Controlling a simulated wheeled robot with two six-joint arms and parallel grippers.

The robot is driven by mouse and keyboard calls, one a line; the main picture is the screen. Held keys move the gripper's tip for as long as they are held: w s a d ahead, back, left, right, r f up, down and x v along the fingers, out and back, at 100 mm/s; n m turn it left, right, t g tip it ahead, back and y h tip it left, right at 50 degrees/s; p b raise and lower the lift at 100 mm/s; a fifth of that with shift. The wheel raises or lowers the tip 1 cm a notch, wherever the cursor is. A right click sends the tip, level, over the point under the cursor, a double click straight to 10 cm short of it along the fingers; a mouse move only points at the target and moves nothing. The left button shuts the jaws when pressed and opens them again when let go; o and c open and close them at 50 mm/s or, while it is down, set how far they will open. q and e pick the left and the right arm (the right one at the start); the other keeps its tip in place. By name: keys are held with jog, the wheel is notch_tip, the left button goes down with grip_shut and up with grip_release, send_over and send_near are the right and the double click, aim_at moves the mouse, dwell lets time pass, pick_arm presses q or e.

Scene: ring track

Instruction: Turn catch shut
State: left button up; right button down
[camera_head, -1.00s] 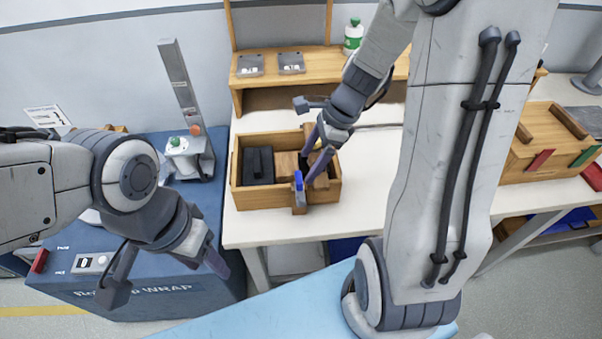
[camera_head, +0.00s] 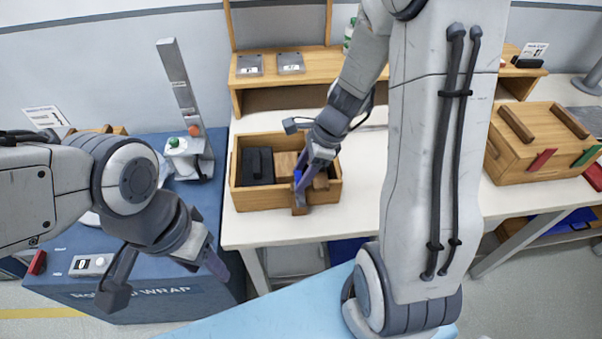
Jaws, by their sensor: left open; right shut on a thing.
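A small blue catch (camera_head: 297,174) shows at the front wall of an open wooden box (camera_head: 262,198) on the white table. A short wooden block (camera_head: 300,211) juts from the box front just below it. My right gripper (camera_head: 300,186) reaches down from the upper right and is shut on the blue catch. Its fingers hide most of the catch, so its exact angle cannot be told. My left gripper (camera_head: 167,282) is open and empty, well to the left, in front of the blue wrap machine.
A black block (camera_head: 258,166) lies in the box's left part. A closed wooden crate (camera_head: 535,147) with red and green tabs stands at the right. The blue wrap machine (camera_head: 160,302) is at the left. A wooden shelf (camera_head: 310,81) stands behind the box.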

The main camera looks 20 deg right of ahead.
jog(key=shift+r+n, duration=0.1)
jog(key=shift+n, duration=0.2)
jog(key=n+p, duration=0.1)
jog(key=n+g+p, duration=0.1)
jog(key=n, duration=0.1)
jog(key=shift+w+r+g+p, duration=0.1)
jog(key=shift+w+g+p, duration=0.05)
jog(key=shift+g+p, duration=0.15)
jog(key=n+g+p, duration=0.1)
jog(key=n, duration=0.1)
jog(key=n+p, duration=0.1)
jog(key=n, duration=0.2)
jog(key=shift+w+g, duration=0.15)
jog(key=shift+g, duration=0.25)
jog(key=n+g+h+p, duration=0.1)
jog(key=n+p, duration=0.1)
jog(key=n, duration=0.2)
jog(key=shift+w+a+n, duration=0.1)
jog(key=shift+n, duration=0.2)
jog(key=shift+a+n+g+h+p, duration=0.1)
jog(key=shift+n+g+h+p, duration=0.3)
jog(key=shift+n, duration=0.75)
jog(key=shift+n+g+h+p, duration=0.1)
jog(key=shift+n+h+p, duration=0.2)
jog(key=shift+n+h, duration=0.6)
jog(key=shift+n+y, duration=0.3)
jog(key=shift+n, duration=0.15)
jog(key=shift+c, duration=1.2)
grip_release()
